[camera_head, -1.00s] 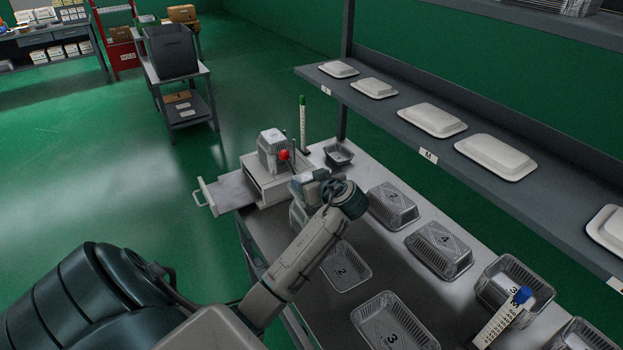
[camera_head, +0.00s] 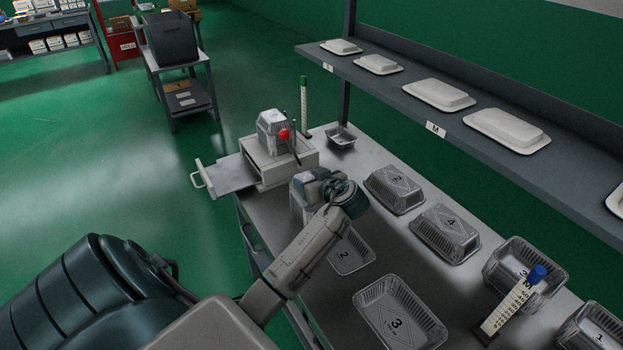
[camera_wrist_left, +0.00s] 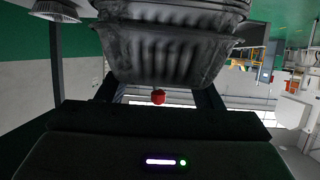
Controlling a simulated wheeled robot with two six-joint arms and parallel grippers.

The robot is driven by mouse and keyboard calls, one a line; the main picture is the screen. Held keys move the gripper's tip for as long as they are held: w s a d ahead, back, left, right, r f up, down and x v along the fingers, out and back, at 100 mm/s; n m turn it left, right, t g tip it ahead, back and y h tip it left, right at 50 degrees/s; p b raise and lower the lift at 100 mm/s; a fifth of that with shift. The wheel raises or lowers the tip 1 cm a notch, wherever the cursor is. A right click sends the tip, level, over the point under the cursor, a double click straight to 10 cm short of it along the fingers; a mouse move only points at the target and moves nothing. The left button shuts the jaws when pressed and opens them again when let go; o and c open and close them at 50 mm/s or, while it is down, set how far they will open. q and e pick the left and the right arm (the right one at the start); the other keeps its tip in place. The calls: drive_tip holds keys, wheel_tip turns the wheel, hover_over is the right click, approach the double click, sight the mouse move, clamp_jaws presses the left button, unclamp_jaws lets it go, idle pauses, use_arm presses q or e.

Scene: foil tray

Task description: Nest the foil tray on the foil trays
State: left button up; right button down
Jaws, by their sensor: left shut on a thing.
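My left gripper (camera_head: 308,186) is at the near right of the grey press-like box, its jaws largely hidden by my wrist. It is shut on a foil tray (camera_head: 297,205), which is partly hidden behind my arm. The wrist view shows ribbed foil (camera_wrist_left: 168,58) between the fingers (camera_wrist_left: 158,96), with several rim lines at the top; I cannot tell whether these are all one tray. Several foil trays (camera_head: 271,121) appear stacked on the grey box (camera_head: 262,168). My right gripper is not in view.
A red knob (camera_head: 284,134) and a green-topped post (camera_head: 304,105) stand by the stack. A shelf (camera_head: 395,84) with white lids overhangs the right.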

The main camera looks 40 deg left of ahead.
use_arm(q)
drive_tip(key=o, duration=1)
drive_tip(key=shift+c, duration=0.2)
drive_tip(key=shift+o, duration=0.3)
drive_tip(key=shift+d, duration=0.1)
drive_tip(key=shift+s+d+r, duration=0.1)
drive_tip(key=shift+d, duration=0.2)
drive_tip(key=b+v, duration=0.3)
drive_tip(key=v, duration=0.7)
